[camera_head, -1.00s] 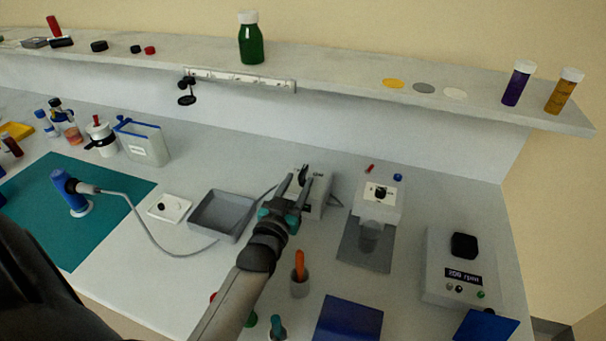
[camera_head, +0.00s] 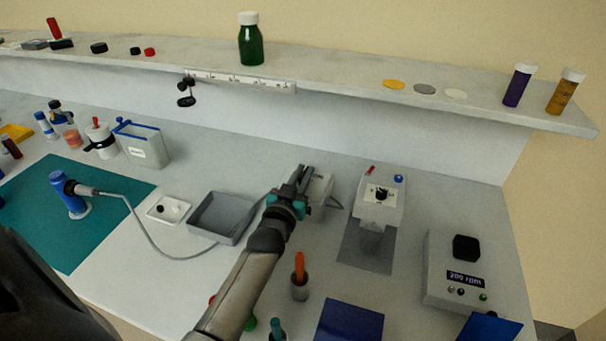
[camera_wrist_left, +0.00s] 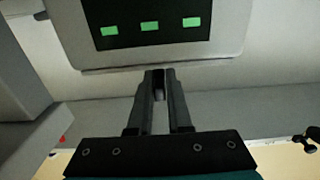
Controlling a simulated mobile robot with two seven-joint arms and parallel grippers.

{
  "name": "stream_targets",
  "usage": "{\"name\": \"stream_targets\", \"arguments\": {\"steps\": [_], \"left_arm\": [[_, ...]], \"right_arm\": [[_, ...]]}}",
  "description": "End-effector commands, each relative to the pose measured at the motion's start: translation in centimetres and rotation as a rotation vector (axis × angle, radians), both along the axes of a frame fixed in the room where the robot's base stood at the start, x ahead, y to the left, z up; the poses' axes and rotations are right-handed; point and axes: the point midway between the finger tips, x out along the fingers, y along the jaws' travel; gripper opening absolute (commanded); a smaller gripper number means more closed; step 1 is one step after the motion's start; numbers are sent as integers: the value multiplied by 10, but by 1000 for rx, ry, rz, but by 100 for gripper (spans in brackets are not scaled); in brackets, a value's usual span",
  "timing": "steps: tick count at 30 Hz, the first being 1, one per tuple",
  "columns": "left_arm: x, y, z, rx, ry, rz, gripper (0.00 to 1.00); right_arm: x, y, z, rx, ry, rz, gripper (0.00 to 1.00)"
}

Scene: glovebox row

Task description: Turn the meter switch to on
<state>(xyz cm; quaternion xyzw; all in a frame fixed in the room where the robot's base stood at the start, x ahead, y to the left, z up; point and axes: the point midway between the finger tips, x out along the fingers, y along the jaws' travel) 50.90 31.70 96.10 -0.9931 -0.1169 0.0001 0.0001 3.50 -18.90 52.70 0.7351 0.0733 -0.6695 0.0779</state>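The meter (camera_head: 321,187) is a small pale box on the bench, partly hidden behind my left gripper. In the left wrist view its pale face (camera_wrist_left: 235,35) fills the top, with a black display (camera_wrist_left: 175,22) showing green dashes. The switch cannot be made out in either view. My left gripper (camera_head: 305,172) is at the meter. In the left wrist view its fingers (camera_wrist_left: 160,75) are close together with a narrow gap, their tips at the lower edge of the face. I see nothing clearly held between them. My right gripper is not in view.
A grey tray (camera_head: 222,240) lies left of my left arm. A cup with an orange-handled tool (camera_head: 299,285) stands close to its right. A stirrer-like device with a knob (camera_head: 382,205) and a box reading rpm (camera_head: 452,298) stand farther right. A shelf (camera_head: 330,85) runs behind.

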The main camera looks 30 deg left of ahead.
Motion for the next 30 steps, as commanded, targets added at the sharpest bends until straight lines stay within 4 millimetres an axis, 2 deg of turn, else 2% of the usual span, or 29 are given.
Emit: {"name": "stream_targets", "arguments": {"steps": [1,4,20,30], "left_arm": [[0,0,0,0,0,0,10],[0,0,0,0,0,0,0],[0,0,0,1,0,-5,0],[-1,1,-2,8,3,-95,0]], "right_arm": [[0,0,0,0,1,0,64],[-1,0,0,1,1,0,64],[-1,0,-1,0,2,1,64],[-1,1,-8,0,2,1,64]]}}
